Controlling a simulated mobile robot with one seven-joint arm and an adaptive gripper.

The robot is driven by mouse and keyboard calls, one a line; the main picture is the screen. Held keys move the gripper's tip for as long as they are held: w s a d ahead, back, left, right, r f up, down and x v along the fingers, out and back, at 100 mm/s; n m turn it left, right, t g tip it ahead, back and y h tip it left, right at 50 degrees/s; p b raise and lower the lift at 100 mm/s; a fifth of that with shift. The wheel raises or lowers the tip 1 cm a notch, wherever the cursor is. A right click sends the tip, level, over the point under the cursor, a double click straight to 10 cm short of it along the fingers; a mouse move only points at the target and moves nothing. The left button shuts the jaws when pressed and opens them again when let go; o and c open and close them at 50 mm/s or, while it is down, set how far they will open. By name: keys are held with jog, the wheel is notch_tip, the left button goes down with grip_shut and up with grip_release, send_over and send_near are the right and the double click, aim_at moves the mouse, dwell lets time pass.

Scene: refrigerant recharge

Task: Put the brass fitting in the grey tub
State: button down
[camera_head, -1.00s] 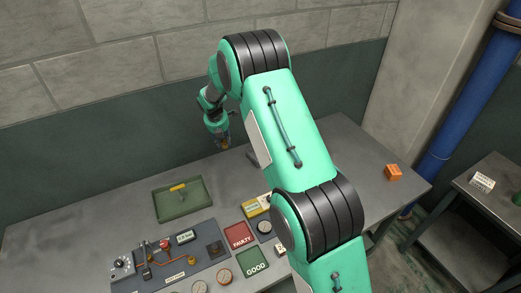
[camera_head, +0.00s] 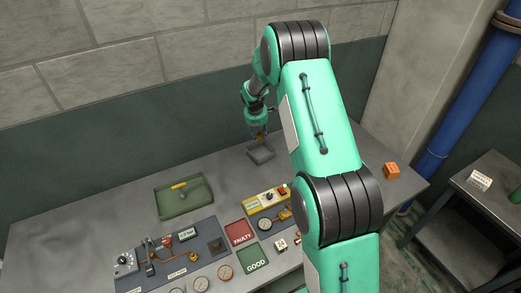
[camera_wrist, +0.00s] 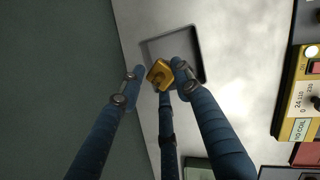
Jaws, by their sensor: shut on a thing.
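The brass fitting (camera_wrist: 160,73) is a small gold-coloured piece held between the blue fingertips of my gripper (camera_wrist: 158,70) in the wrist view. The grey tub (camera_wrist: 200,62) is a shallow square tray on the table, seen just beyond the fitting. In the wrist view the fitting overlaps the tub's near left part, and a fingertip hides some of it. In the head view my gripper (camera_head: 260,138) points down over the back edge of the grey tub (camera_head: 263,156). The fitting appears above the tub, but the exact height cannot be told.
A green tray (camera_head: 184,203) with a yellow-handled tool stands to the left. A yellow instrument (camera_head: 266,200), a red FAULTY pad (camera_head: 239,233) and a green GOOD pad (camera_head: 252,259) lie in front. An orange block (camera_head: 391,170) sits at the right. The wall is close behind.

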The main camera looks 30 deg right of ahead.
aim_at(259, 140)
jog(key=shift+f, duration=3.15)
jog(key=shift+f, duration=0.1)
jog(key=shift+f+b, duration=0.4)
jog(key=shift+f, duration=1.35)
jog(key=shift+f, duration=0.15)
jog(key=c, duration=1.5)
grip_release()
jog(key=shift+r, duration=0.2)
jog(key=shift+p+v, duration=0.4)
jog(key=shift+v, duration=5.55)
